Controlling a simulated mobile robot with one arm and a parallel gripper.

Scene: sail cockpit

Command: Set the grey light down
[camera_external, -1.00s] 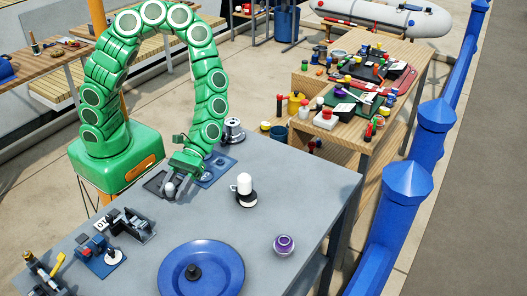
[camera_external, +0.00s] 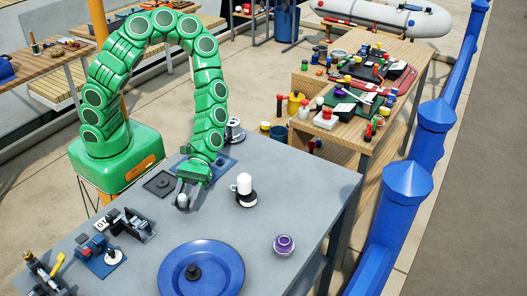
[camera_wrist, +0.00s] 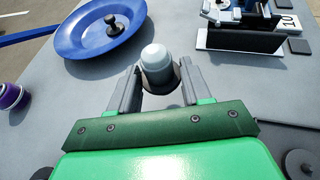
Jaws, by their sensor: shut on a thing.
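My gripper (camera_external: 184,194) is shut on the grey light (camera_external: 183,203), a small piece with a pale grey dome. In the wrist view the grey light (camera_wrist: 157,58) stands upright between the two fingers of my gripper (camera_wrist: 157,82), with a dark base partly hidden by the fingers. The light is over the grey table (camera_external: 300,200), near the table's left-middle. I cannot tell whether its base touches the table top.
A dark square pad (camera_external: 158,184) lies left of my gripper. A white light on a black base (camera_external: 244,186) stands to the right. A blue plate (camera_external: 235,275) with a dark knob and a purple light (camera_external: 284,244) are nearer the camera. Bare table lies between.

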